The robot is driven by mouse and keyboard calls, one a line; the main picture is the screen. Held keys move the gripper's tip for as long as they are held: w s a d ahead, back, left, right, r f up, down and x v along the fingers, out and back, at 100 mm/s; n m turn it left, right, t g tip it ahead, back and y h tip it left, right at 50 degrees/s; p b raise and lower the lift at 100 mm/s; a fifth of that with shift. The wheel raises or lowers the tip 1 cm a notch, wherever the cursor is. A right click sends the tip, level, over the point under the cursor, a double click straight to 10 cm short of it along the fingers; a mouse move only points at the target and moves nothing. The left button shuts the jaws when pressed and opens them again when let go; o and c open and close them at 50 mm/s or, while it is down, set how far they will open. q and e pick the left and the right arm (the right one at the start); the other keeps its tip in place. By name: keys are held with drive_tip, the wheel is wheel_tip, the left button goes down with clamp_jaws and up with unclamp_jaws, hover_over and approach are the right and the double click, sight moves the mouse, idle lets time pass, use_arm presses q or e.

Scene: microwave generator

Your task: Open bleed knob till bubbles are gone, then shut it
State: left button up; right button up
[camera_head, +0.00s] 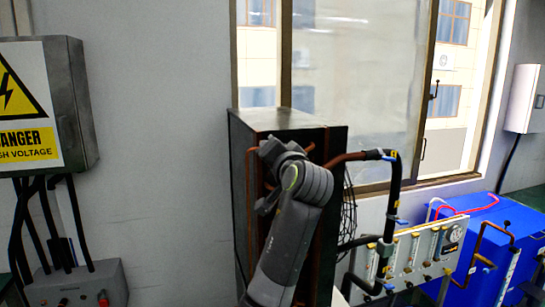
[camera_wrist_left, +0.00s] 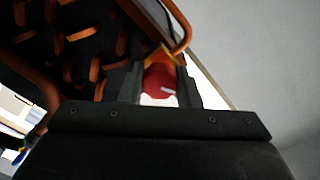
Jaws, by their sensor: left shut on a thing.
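The red bleed knob (camera_wrist_left: 159,80) sits between the two dark fingers of my left gripper (camera_wrist_left: 161,88) in the left wrist view, with a small white mark on its face. The fingers are shut on it from both sides. An orange-brown fitting shows just behind the knob. I cannot make out any bubbles. My right gripper is not in view.
Copper and black pipes (camera_head: 395,190) run from the cabinet to a pale panel with clear tubes (camera_head: 412,250). A blue unit (camera_head: 490,240) stands at the right. A high-voltage box (camera_head: 84,105) hangs at the left. Bare wall (camera_head: 150,120) lies between that box and the cabinet.

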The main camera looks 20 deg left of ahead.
use_arm(q)
drive_tip(key=shift+r+n, duration=0.15)
drive_tip(key=shift+n, duration=0.35)
drive_tip(key=o, duration=0.6)
drive_tip(key=shift+c, duration=0.2)
drive_tip(key=o, duration=0.4)
drive_tip(key=shift+w, duration=0.1)
drive_tip(key=b+v, duration=1.2)
drive_tip(key=v, duration=0.5)
drive_tip(key=shift+d, duration=0.15)
